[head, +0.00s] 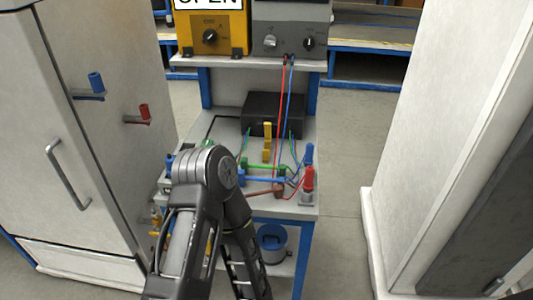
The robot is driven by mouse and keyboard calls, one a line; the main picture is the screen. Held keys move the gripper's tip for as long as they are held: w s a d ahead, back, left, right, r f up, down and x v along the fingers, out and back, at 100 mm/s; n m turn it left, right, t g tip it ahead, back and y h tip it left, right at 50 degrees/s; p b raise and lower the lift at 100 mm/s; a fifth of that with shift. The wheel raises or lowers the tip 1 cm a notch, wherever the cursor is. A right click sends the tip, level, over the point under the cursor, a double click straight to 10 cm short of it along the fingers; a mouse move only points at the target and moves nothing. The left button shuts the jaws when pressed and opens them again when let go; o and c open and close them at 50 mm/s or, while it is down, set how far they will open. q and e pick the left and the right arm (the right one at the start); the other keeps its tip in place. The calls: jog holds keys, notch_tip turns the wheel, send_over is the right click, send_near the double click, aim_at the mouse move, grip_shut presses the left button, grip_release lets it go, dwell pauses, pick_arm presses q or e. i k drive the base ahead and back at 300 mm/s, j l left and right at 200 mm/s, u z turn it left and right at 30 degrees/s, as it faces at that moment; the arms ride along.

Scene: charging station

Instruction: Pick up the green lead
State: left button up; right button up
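The green lead (264,167) lies on the top of the grey workbench, left to right, in front of a yellow part. A thin green wire shows beside the black box. One of my arms rises from the bottom of the head view, bends at the bench's left front and drops back down. It covers part of the bench's left side. The green lead lies to the right of this bend, apart from it in the picture. No gripper fingers show, so both grippers are out of view.
A blue lead (262,180) and a brownish-red lead (266,191) lie in front of the green one. Red and blue plugs (308,178) stand at the bench's right edge. A black box (276,113) is behind. Cabinets (75,150) flank the bench; floor shows to the right.

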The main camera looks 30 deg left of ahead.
aim_at(244, 164)
jog(key=i+l+u, duration=0.1)
jog(key=l+u, duration=0.35)
jog(key=i+l+u, duration=0.1)
jog(key=l+u, duration=0.35)
jog(key=j, duration=0.1)
